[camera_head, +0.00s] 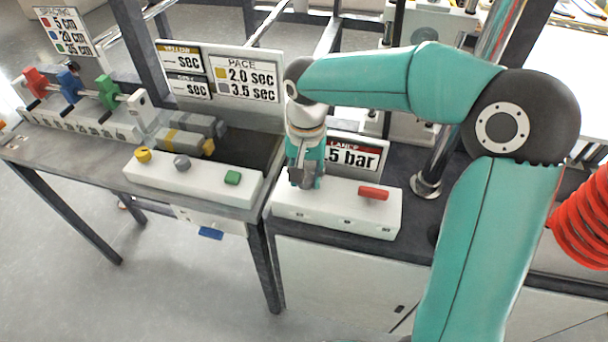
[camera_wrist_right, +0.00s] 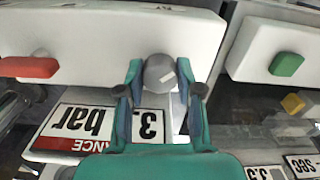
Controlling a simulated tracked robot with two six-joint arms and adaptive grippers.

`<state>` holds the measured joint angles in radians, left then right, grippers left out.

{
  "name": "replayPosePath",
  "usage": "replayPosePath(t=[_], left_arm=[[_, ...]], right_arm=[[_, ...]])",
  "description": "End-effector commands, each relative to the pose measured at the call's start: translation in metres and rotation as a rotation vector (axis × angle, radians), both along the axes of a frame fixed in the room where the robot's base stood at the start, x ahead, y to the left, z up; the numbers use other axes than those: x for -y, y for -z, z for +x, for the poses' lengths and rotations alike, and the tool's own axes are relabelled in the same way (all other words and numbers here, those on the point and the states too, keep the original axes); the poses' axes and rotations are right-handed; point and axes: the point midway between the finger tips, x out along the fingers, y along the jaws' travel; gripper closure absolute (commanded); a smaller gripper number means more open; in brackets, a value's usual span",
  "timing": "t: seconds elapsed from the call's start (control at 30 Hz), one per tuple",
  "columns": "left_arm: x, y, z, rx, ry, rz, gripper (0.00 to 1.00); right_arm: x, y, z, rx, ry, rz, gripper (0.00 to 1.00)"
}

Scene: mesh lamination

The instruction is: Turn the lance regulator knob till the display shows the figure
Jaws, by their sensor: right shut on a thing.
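My right gripper (camera_head: 304,182) is shut on the grey lance regulator knob (camera_wrist_right: 160,72) on the white box (camera_head: 340,213). In the right wrist view the fingers (camera_wrist_right: 160,82) sit on both sides of the knob, which has a pale mark on top. In the head view the gripper hides the knob. The lance display (camera_head: 360,156) stands behind the box. In the head view it shows ".5 bar", its first digit hidden by the gripper. The upside-down display in the wrist view (camera_wrist_right: 95,122) shows "3." and "bar". My left gripper is not in view.
A red handle (camera_head: 373,193) is beside the gripper on the same box. To the left, another white box (camera_head: 190,180) carries yellow, grey and green knobs. A pace display (camera_head: 244,78) reads 2.0 and 3.5 sec. A metal post (camera_head: 432,170) stands to the right.

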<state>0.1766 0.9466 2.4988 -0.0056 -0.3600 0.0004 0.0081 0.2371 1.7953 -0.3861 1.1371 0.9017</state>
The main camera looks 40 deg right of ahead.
Motion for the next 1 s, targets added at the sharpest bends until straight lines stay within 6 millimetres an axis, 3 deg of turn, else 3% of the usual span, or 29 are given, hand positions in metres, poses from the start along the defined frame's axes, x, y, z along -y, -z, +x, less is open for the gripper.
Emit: replayPosePath(t=[1.0], left_arm=[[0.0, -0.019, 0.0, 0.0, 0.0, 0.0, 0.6]], right_arm=[[0.001, -0.002, 0.001, 0.005, -0.944, -0.002, 0.99]])
